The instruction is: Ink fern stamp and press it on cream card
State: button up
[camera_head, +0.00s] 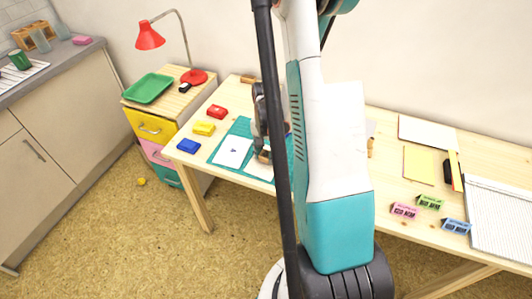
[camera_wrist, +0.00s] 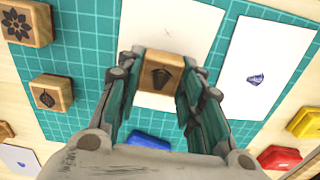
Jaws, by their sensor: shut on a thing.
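My gripper (camera_wrist: 165,62) is shut on a wooden block stamp (camera_wrist: 161,74), one finger on each side. The stamp's upper face bears a small dark picture, too small to confirm as a fern. It also shows in the head view (camera_head: 265,155). A second white card (camera_wrist: 245,78) to the right bears a small blue print. In the head view, red (camera_head: 217,111), yellow (camera_head: 203,128) and blue (camera_head: 188,146) inkpads line the left.
A flower stamp (camera_wrist: 25,22) and a leaf stamp (camera_wrist: 50,93) stand left of my gripper. A blue object (camera_wrist: 148,140) is partly hidden by my gripper. A green cutting mat (camera_wrist: 85,72) lies below the cards. My arm hides the table's middle in the head view.

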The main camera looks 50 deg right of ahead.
jog(key=shift+r, duration=0.15)
jog(key=shift+r+p, duration=1.8)
jog(key=shift+r, duration=1)
